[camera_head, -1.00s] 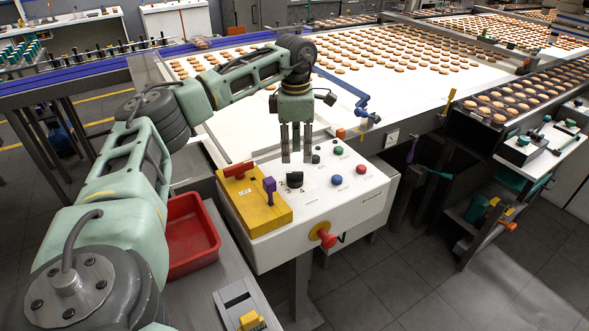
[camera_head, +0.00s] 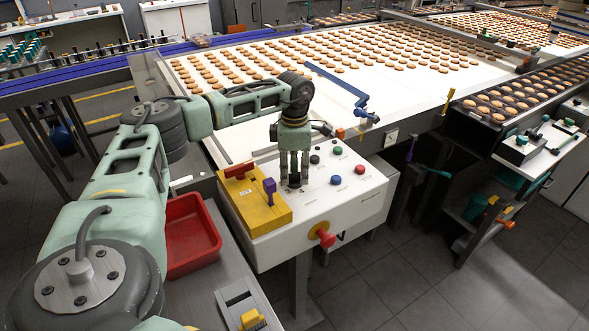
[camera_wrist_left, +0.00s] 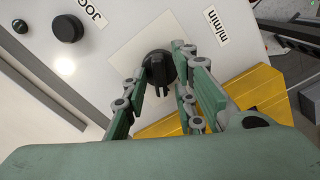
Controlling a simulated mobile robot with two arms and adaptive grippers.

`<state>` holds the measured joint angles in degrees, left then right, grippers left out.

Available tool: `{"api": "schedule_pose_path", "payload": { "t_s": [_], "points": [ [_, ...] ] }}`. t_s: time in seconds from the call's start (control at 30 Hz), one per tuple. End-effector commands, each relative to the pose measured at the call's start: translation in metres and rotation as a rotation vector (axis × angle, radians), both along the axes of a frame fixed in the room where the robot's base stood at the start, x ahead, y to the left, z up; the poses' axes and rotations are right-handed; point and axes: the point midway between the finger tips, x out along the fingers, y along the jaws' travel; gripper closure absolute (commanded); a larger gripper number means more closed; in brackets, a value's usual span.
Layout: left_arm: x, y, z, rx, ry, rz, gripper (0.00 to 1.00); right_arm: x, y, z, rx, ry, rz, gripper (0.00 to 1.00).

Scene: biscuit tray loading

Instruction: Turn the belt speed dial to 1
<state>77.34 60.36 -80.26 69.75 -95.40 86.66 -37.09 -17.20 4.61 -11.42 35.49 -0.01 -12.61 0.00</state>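The black belt speed dial (camera_head: 294,180) is on the top of the white control panel (camera_head: 335,205), partly hidden by my left gripper (camera_head: 294,184). The fingers are spread and a small gap shows on the left side; contact on the right side is unclear. The dial's numbers are mostly hidden. My right gripper is not in view.
A yellow block (camera_head: 262,212) with a red handle and a purple key (camera_head: 269,190) stands close left of the dial. Green, blue and red buttons (camera_head: 360,169) lie to the right. A red emergency stop knob (camera_head: 325,235) sticks out at the front. A red bin (camera_head: 190,235) is at left.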

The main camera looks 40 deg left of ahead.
Motion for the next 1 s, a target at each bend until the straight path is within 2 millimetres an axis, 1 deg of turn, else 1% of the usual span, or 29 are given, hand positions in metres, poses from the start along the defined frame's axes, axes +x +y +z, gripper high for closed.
{"api": "schedule_pose_path", "payload": {
  "t_s": [0.03, 0.23, 0.27, 0.67, 0.87, 1.0],
  "points": [
    [0.0001, -0.0001, 0.0002, 0.0, 0.0, 0.0, 0.82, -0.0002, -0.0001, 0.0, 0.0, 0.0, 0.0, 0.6],
    [0.0001, -0.0001, 0.0004, 0.0, 0.0, 0.0, 0.99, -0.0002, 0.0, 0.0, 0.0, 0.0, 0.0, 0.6],
    [0.0002, -0.0002, 0.0005, -0.001, -0.001, 0.0, 1.0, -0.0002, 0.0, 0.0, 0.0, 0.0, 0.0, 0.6],
    [0.0004, -0.0003, 0.0007, -0.001, -0.001, -0.022, 1.0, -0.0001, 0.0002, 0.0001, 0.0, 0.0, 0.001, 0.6],
    [0.0007, -0.0006, 0.0009, -0.002, -0.001, -0.106, 1.0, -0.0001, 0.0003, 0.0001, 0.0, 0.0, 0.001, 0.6],
    [0.0009, -0.0004, 0.0007, -0.001, -0.002, -0.209, 1.0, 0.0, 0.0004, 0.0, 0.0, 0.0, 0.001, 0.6]
  ]
}}
